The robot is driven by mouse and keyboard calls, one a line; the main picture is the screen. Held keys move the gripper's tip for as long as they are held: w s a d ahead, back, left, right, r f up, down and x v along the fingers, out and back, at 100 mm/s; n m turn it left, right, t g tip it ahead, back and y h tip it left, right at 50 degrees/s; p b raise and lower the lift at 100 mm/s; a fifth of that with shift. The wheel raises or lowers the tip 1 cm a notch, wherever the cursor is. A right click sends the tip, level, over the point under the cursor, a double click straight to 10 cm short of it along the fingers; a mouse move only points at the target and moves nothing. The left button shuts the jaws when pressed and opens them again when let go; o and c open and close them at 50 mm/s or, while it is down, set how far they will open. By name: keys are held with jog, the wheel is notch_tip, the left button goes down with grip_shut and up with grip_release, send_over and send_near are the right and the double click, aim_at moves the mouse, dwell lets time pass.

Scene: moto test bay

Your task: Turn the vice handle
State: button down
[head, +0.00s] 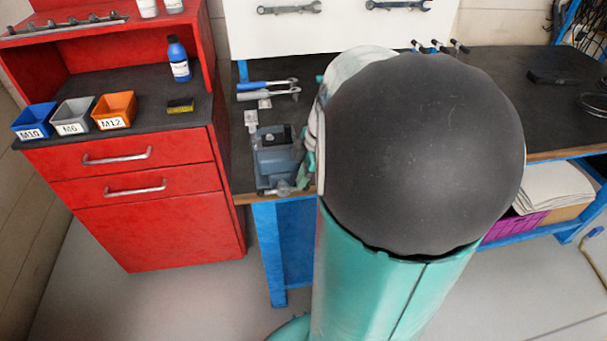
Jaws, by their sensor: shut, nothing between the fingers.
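The blue-grey vice (277,160) stands at the left front corner of the dark-topped workbench. Its handle (280,188) shows as a short pale metal bar low at its front, near the bench edge. My gripper (304,172) shows only in part, as small teal and dark pieces close against the right side of the vice. It is shut with nothing held. My own arm hides most of it, and I cannot tell whether it touches the handle.
My large arm link covers the bench's middle. Left of the vice stands a red cabinet (140,205) with blue, grey and orange bins (115,110) and a blue bottle (178,60). Blue-handled tools (267,90) lie behind the vice. The bench (490,110) is mostly clear at right.

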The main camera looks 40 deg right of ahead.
jog(key=shift+s+d+f+t+y, duration=0.15)
jog(key=shift+f+t+y, duration=0.15)
jog(key=shift+y, duration=0.3)
